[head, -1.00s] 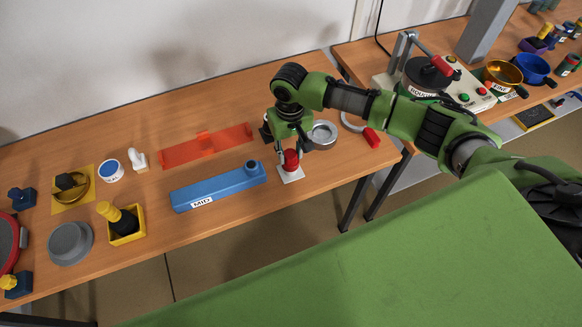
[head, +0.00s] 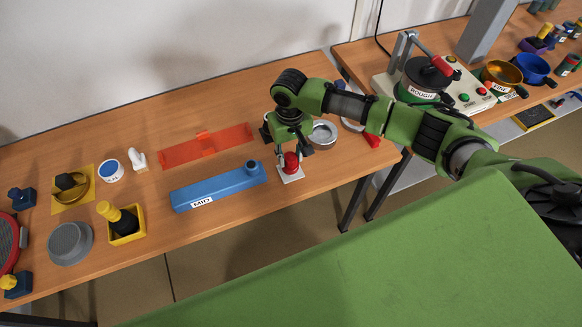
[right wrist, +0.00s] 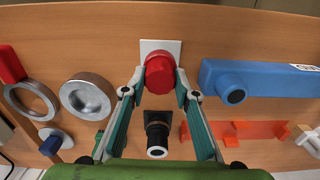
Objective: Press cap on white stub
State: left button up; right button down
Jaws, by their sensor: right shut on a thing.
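A red cap (head: 291,162) is between the fingertips of my right gripper (head: 291,152), which is shut on it. It also shows in the right wrist view (right wrist: 160,72). The cap is at a square white plate (head: 291,175), whose edge shows around it in the right wrist view (right wrist: 172,46). The white stub cannot be made out; the cap and fingers cover that spot. I cannot tell how far down the cap sits. My left gripper is not in view.
A blue bar labelled MID (head: 215,188) lies just left of the plate. A dark cylinder (right wrist: 158,135) stands close behind the cap. A metal ring-shaped dish (head: 323,134) is to the right. An orange-red bracket (head: 205,147) lies farther back. The table's front edge is close.

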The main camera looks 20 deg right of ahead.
aim_at(290, 157)
jog(key=shift+f, duration=0.35)
jog(key=c, duration=1.5)
grip_release()
jog(key=shift+c, duration=0.4)
jog(key=shift+c, duration=1)
jog(key=shift+r, duration=0.1)
notch_tip(290, 157, up, 7)
jog(key=p, duration=0.8)
